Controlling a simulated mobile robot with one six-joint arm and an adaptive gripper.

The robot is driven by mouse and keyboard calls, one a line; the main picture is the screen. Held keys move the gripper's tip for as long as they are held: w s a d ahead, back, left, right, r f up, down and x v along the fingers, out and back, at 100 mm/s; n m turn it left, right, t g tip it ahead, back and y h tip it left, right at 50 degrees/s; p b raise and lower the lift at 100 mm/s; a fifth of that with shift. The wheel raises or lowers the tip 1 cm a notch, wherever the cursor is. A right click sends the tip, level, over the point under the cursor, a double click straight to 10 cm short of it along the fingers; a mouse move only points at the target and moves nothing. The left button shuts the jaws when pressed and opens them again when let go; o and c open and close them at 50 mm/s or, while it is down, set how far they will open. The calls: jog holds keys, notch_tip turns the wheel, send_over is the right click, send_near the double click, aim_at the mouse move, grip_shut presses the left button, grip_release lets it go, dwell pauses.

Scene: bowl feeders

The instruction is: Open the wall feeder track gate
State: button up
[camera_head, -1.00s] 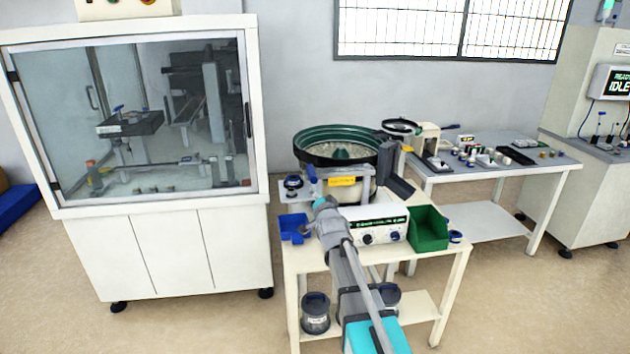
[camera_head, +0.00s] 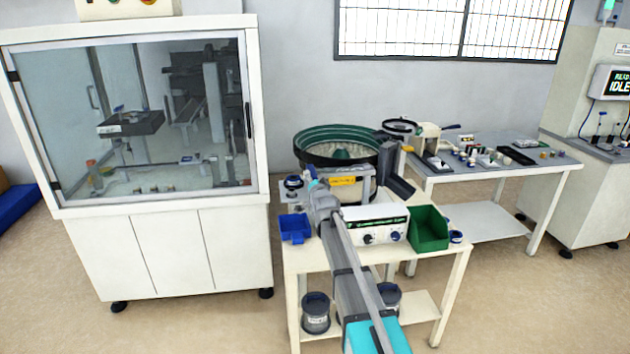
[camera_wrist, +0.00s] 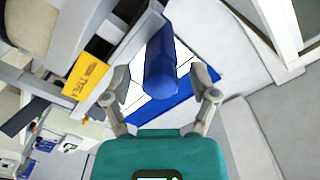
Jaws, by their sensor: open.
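The bowl feeder (camera_head: 310,155), with a dark green bowl, stands against the wall on the white stand. A dark track (camera_head: 396,184) is at its right side. My gripper (camera_wrist: 160,84) is open in the wrist view. A rounded blue piece (camera_wrist: 160,62), which looks like a handle, lies between and beyond its fingers, with gaps on both sides. I cannot tell for sure whether it is the track gate's handle. A yellow label (camera_wrist: 86,76) on the feeder is left of the fingers; it shows in the head view too (camera_head: 343,181). My wrist hides part of the feeder front there.
A blue bin (camera_head: 295,228), a white controller (camera_head: 376,224) and a green bin (camera_head: 428,229) sit on the stand. A glass-fronted cabinet (camera_head: 170,250) is left. A table (camera_head: 468,180) with small parts is right. Bare floor lies in front.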

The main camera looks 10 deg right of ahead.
grip_shut()
jog(key=shift+s, duration=1.95)
grip_release()
jog(key=s, duration=1.2)
